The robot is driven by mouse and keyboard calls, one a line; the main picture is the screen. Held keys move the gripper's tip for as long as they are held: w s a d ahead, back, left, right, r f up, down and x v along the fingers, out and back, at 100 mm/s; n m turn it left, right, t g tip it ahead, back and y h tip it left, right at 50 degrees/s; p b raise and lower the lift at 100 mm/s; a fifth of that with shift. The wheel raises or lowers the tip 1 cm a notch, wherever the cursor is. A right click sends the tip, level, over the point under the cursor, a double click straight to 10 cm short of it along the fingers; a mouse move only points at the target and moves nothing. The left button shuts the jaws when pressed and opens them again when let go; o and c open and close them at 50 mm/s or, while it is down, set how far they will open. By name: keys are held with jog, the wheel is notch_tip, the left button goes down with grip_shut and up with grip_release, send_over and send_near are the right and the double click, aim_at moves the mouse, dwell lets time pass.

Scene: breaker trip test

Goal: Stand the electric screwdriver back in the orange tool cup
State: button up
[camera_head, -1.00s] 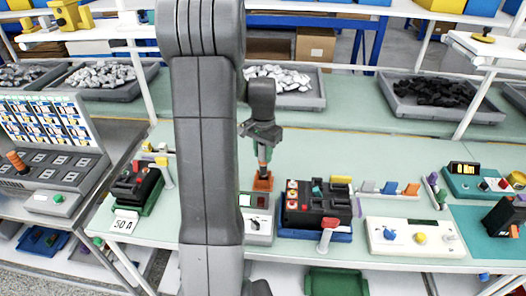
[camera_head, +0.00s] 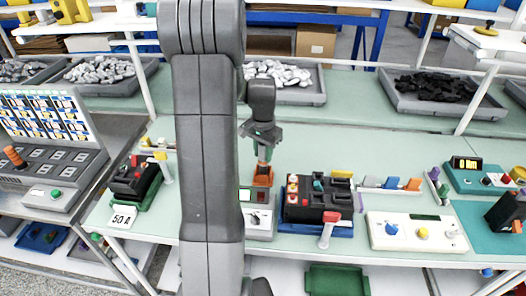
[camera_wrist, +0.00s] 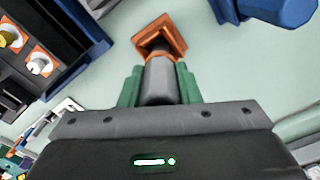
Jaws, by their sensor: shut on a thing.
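The orange tool cup (camera_head: 262,177) stands on the pale green bench, just left of the black breaker block in the head view. It also shows at the top middle of the wrist view (camera_wrist: 172,30). My gripper (camera_head: 263,146) is above the cup, with green fingers (camera_wrist: 160,90) shut on the grey body of the electric screwdriver (camera_wrist: 159,78). The screwdriver points down, and its lower end is at the cup's mouth or inside it. How deep it sits, I cannot tell. My arm covers part of the bench left of the cup.
A black breaker block with red buttons (camera_head: 318,200) stands close right of the cup. A white meter box (camera_head: 257,222) is just in front. A white panel with knobs (camera_head: 416,232) lies further right. The bench behind the cup is clear.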

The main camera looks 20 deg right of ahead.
jog(key=shift+f+b, duration=0.7)
jog(key=shift+f, duration=0.35)
jog(key=o, duration=1.1)
notch_tip(320, 180, up, 14)
jog(key=shift+f+b, duration=0.1)
jog(key=shift+b, duration=0.35)
notch_tip(320, 180, down, 14)
jog(key=shift+r+p, duration=0.1)
jog(key=shift+p, duration=0.4)
jog(key=shift+r+p, duration=0.3)
jog(key=shift+r, duration=0.15)
jog(key=shift+r, duration=0.1)
